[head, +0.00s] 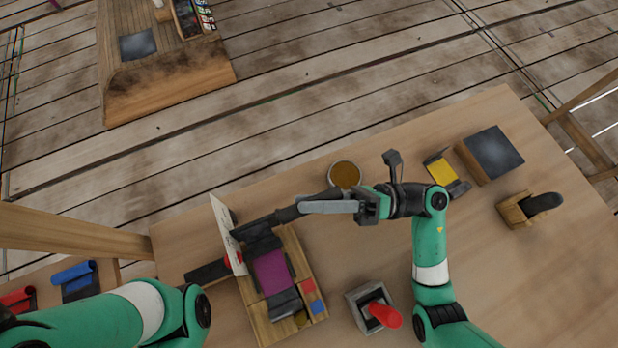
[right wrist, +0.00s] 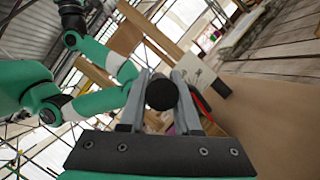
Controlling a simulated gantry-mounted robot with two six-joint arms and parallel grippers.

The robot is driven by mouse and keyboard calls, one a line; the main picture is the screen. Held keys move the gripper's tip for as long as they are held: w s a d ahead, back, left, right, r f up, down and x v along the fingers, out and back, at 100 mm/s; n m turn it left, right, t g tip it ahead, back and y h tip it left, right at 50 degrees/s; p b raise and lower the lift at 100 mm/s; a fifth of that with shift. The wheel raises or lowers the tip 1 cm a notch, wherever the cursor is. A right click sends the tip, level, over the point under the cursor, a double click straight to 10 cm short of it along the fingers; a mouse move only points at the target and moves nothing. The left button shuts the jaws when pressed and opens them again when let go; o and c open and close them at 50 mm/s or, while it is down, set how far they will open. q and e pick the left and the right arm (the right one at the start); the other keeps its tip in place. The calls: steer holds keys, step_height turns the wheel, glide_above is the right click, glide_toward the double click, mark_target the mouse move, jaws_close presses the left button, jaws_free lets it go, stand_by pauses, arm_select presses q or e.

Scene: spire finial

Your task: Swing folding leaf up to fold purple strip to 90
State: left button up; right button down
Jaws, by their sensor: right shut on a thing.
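The purple strip (head: 272,270) lies on the wooden folding jig (head: 254,312), between dark metal parts. It looks flat from above; its exact bend cannot be told. A dark handle bar (head: 274,218) runs from the jig's far end toward my right gripper (head: 308,205). It appears to belong to the folding leaf, whose plate I cannot clearly separate from the dark parts. My right gripper is shut on the handle; in the right wrist view the fingers (right wrist: 160,100) flank its round black end (right wrist: 161,94). My left arm enters at lower left, with its gripper out of view.
A white marked panel (head: 225,230) stands at the jig's far left, with a dark bar (head: 207,272) beside it. A round container (head: 344,175), a grey box with a red handle (head: 384,314), and a yellow piece (head: 441,172) are nearby.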

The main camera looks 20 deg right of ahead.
arm_select(q)
steer(key=shift+s, duration=0.45)
arm_select(e)
steer(key=shift+s+f, duration=0.2)
steer(key=shift+s, duration=1)
steer(key=c, duration=0.6)
jaws_free()
steer(key=shift+s+d, duration=0.1)
steer(key=shift+d+f, duration=0.1)
steer(key=v, duration=1.1)
steer(key=shift+d, duration=0.2)
